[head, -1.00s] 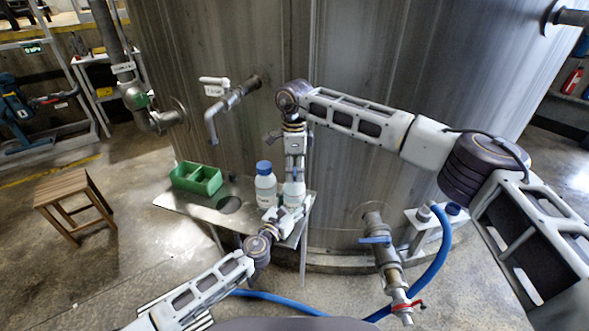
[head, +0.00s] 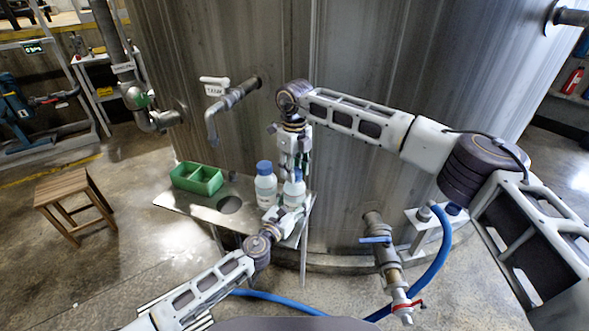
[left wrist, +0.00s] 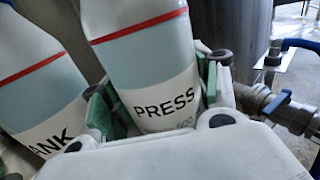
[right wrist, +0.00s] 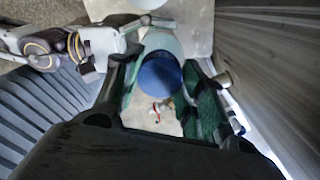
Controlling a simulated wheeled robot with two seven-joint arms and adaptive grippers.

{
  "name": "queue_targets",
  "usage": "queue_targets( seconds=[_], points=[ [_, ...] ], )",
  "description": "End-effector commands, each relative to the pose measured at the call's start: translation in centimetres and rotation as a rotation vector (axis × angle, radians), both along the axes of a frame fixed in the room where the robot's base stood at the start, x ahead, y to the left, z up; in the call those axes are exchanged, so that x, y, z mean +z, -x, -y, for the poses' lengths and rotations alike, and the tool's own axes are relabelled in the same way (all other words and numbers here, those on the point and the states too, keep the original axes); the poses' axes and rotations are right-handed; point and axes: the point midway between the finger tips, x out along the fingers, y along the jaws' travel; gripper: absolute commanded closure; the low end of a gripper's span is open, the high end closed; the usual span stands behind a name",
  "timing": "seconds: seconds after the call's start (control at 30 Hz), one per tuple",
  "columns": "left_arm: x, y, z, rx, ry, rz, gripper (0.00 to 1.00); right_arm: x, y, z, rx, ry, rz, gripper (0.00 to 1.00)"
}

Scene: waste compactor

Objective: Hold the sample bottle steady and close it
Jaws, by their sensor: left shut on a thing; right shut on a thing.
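The bottle marked PRESS (left wrist: 165,100) stands on the steel shelf (head: 195,212). My left gripper (head: 288,208) is shut around its lower body, with green pads on both sides of the label. My right gripper (head: 294,163) points down from above and is shut on a blue cap (right wrist: 160,80). The cap is at the top of the held bottle (head: 293,191); I cannot tell how tightly it sits. The bottle's neck is hidden by the cap and fingers.
A second bottle (head: 265,190), with a blue cap and a partly visible label ending in ANK, stands close on the left. The tank wall (head: 350,60) rises close behind.

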Motion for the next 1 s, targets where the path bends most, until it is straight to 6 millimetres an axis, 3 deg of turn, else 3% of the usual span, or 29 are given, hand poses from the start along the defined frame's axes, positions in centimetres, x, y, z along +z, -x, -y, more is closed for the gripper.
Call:
queue_targets(
  seconds=[1.0],
  points=[
    [-0.07,0.01,0.00,0.000,0.000,-0.001,1.00,-0.08,0.03,-0.04,-0.837,0.000,-0.002,0.68]
  ],
)
